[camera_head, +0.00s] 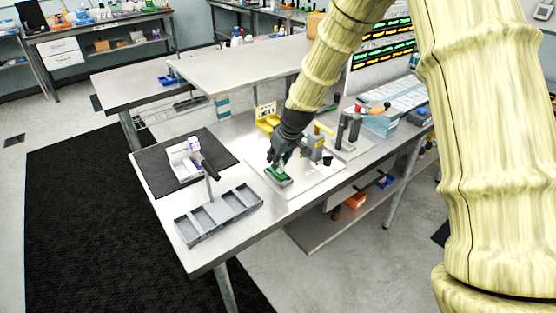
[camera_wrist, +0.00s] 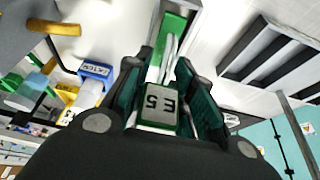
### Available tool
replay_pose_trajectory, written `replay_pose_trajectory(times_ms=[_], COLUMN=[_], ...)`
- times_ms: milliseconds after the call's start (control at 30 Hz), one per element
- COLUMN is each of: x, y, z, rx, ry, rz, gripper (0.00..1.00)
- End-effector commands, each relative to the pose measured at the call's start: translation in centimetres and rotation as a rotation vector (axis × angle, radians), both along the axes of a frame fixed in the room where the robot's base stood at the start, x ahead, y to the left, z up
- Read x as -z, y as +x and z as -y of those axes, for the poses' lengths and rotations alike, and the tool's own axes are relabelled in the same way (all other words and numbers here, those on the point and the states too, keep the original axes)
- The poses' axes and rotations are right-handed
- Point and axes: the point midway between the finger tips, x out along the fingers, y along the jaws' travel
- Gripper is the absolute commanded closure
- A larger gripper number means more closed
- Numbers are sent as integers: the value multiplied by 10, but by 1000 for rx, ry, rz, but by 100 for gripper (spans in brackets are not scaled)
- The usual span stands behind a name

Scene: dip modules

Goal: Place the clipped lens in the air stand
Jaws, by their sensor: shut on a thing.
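My gripper (camera_head: 277,158) hangs low over the white board on the bench, just above a green and grey block (camera_head: 278,179). In the wrist view my gripper (camera_wrist: 165,75) is shut on a green, clip-like piece with a pale label (camera_wrist: 160,103), whose characters appear upside down. I take this to be the clipped lens, but I cannot make out the lens itself. Beyond the fingertips a green strip with a pale, rod-like part (camera_wrist: 174,40) shows, partly covered by the fingers. I cannot tell which fixture is the air stand.
A grey compartment tray (camera_head: 249,189) stands at the bench's front left. A white and purple device (camera_head: 183,162) sits on a dark mat (camera_head: 222,150).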

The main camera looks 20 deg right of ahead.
Motion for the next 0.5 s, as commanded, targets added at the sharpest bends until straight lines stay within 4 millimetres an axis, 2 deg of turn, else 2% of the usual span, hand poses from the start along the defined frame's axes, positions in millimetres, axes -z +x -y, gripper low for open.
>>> replay_pose_trajectory(times_ms=[200,500], x=[15,18], y=[0,0], z=[0,0], rx=[1,0], ry=[0,0], rz=[0,0], gripper=[99,99])
